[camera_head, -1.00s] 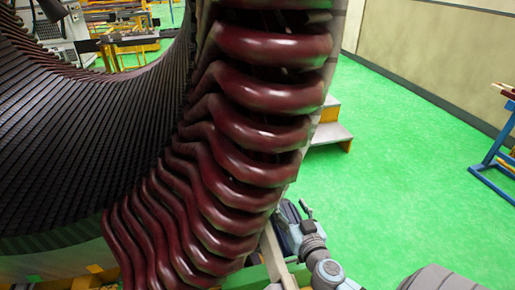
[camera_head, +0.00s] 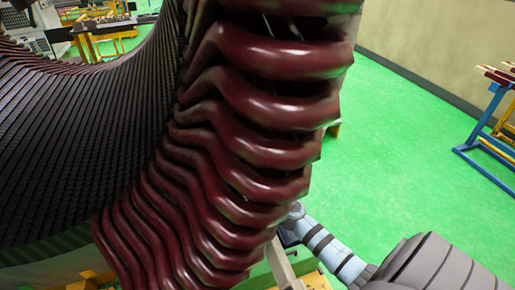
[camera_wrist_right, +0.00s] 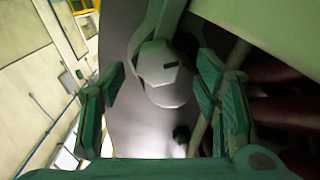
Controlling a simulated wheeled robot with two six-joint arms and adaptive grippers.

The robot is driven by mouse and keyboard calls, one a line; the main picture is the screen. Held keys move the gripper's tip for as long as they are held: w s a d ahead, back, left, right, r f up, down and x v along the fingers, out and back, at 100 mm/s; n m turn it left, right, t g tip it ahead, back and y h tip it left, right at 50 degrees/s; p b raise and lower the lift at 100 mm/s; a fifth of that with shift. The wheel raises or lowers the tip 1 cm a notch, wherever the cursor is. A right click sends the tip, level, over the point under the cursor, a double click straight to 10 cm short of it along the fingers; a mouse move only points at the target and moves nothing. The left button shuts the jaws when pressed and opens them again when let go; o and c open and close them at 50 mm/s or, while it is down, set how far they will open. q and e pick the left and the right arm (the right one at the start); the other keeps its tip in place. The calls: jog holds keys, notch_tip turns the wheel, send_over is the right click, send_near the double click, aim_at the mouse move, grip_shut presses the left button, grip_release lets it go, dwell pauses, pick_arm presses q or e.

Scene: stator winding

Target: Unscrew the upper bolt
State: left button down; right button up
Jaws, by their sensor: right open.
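A grey hex bolt head (camera_wrist_right: 163,66) shows in the right wrist view, against a grey metal plate (camera_wrist_right: 125,120). I cannot tell from the frames whether it is the upper bolt. My right gripper (camera_wrist_right: 160,76) has its green fingers spread apart, one on each side of the bolt head in the picture. A gap shows between each finger and the bolt, and nothing is held. In the head view my right arm (camera_head: 325,245) reaches in from the lower right, and its gripper is hidden behind the coils. My left gripper is in neither view.
The stator, with dark red coil ends (camera_head: 250,130) and a black ribbed core (camera_head: 90,130), fills the left and middle of the head view. Red coils also crowd the right wrist view's right edge. Green floor (camera_head: 400,150) is clear, with a blue rack (camera_head: 490,135) at right.

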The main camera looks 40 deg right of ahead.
jog(key=x, duration=0.3)
jog(key=shift+f, duration=0.1)
jog(key=shift+w+d, duration=0.15)
jog(key=shift+w, duration=0.05)
jog(key=c, duration=1.2)
jog(key=shift+o, duration=0.3)
